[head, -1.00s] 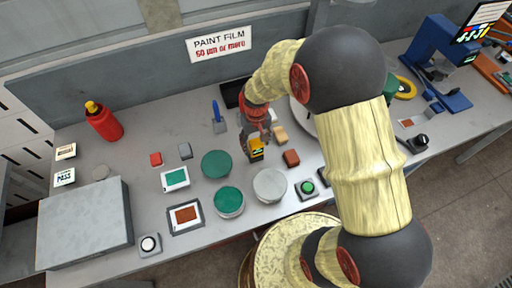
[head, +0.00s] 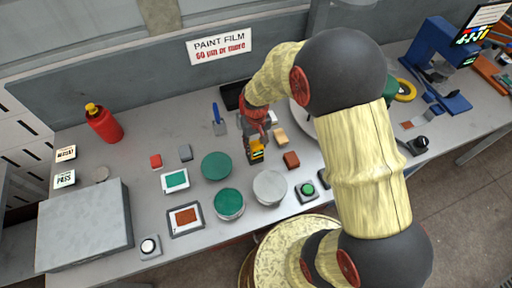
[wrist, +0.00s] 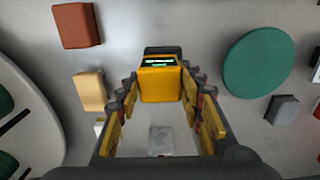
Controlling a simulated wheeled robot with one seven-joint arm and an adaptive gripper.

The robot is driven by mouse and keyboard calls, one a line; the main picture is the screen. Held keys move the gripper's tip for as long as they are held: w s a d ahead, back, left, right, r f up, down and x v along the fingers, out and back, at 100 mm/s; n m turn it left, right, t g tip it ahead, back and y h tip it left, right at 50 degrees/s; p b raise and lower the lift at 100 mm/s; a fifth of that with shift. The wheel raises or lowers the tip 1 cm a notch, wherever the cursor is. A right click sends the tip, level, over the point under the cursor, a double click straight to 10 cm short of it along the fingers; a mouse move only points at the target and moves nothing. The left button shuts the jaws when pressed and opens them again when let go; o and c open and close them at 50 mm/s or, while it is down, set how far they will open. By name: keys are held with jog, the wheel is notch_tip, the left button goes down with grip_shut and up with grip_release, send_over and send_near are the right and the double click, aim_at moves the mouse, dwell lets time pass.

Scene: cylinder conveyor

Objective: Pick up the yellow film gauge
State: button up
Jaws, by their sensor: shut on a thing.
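I cannot tell whether the gauge is clear of the bench.
A tan block (head: 280,136) and a brown block (head: 291,159) lie close on the right. A green disc (head: 216,165) lies on the left. A grey-white disc (head: 270,186) and a green-button box (head: 307,191) are nearer the front edge. A pale block (wrist: 161,140) lies behind the gauge.

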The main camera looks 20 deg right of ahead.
aim_at(257, 145)
jog(key=shift+r, duration=0.15)
jog(key=shift+r, duration=0.25)
notch_tip(257, 145, up, 3)
jog(key=shift+s+r+p, duration=0.1)
jog(key=shift+s+p, duration=0.05)
jog(key=shift+p, duration=0.2)
jog(key=s+d+r+p, duration=0.1)
jog(key=s+d+r, duration=0.2)
jog(key=s+r, duration=0.6)
jog(key=s, duration=0.4)
jog(key=shift+s+p, duration=0.2)
jog(key=shift+p, duration=0.15)
